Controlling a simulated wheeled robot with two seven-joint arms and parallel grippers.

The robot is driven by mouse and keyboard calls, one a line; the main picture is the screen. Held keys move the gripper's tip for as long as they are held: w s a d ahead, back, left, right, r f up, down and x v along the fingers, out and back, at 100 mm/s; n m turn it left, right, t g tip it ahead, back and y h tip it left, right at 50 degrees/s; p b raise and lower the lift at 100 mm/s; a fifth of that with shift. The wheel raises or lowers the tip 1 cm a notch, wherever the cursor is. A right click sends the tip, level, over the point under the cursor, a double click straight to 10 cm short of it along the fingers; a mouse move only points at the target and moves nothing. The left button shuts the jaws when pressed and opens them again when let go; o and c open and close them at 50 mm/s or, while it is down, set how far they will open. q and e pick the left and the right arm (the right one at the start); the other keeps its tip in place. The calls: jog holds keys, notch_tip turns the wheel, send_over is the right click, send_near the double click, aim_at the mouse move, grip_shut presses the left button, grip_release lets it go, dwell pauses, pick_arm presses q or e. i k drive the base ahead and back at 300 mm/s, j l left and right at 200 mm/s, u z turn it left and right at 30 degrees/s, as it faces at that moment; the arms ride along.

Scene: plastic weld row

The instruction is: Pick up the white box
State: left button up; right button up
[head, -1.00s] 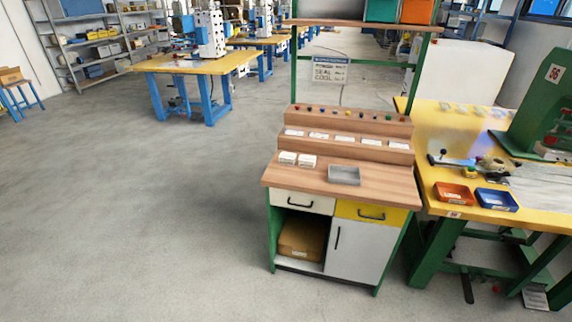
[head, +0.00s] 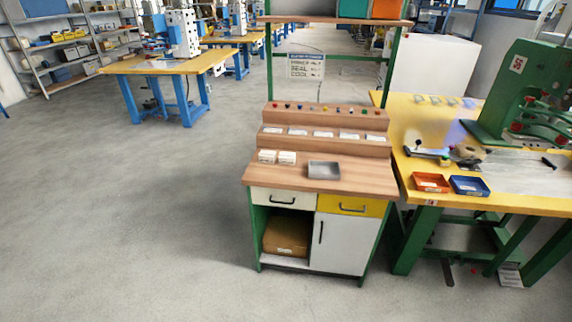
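Two small white boxes stand side by side on the wooden top of the workstation, at its left: a left white box (head: 267,156) and a right white box (head: 287,158). I cannot tell from the view which one the task names. Neither of my grippers shows in the head view, and nothing is seen touching the boxes.
The wooden workstation (head: 350,184) has a drawer row and an open cubby with a brown box (head: 286,236). A yellow table (head: 500,200) with an orange bin (head: 431,183), a blue bin (head: 469,186) and a green press (head: 520,90) adjoins its right. Floor in front and left is clear.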

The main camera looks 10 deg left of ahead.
aim_at(267, 156)
jog(key=i+j, duration=0.1)
jog(key=i, duration=0.4)
jog(key=i+j, duration=0.15)
jog(key=i, duration=0.35)
jog(key=i+j, duration=0.1)
jog(key=i, duration=0.4)
